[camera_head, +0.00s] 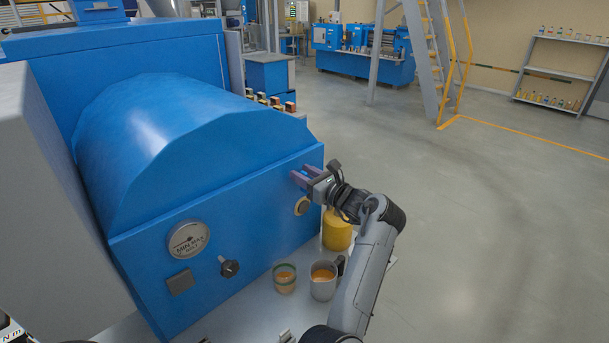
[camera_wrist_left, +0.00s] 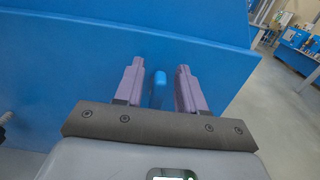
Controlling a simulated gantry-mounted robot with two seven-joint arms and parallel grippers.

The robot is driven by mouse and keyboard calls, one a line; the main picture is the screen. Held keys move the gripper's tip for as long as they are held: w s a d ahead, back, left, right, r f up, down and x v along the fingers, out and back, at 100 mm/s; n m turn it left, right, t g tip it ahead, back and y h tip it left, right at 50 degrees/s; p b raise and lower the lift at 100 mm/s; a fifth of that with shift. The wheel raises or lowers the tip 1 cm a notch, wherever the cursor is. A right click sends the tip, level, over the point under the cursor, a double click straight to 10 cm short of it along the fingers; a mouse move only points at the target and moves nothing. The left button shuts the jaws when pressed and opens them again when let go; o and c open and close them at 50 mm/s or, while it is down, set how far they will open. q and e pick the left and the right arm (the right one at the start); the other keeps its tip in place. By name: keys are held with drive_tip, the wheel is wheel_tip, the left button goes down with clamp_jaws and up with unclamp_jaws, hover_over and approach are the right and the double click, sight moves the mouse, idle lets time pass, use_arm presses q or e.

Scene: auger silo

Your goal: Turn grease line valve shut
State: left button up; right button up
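A blue machine housing (camera_head: 240,210) fills the left of the head view. My left gripper (camera_head: 302,179), with purple fingers, is at the right end of its front face. In the left wrist view, a small blue handle (camera_wrist_left: 159,88) stands between the open fingers (camera_wrist_left: 158,95) of this gripper, with a gap on each side. It looks like the grease line valve's handle, but the valve body is not visible. In the head view the gripper hides this handle. My right gripper is not in view.
A yellow container (camera_head: 336,232), a mug (camera_head: 322,286) and a cup (camera_head: 284,281) stand below. Open floor lies to the right.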

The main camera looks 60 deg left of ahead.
use_arm(q)
drive_tip(key=shift+c, duration=0.3)
clamp_jaws()
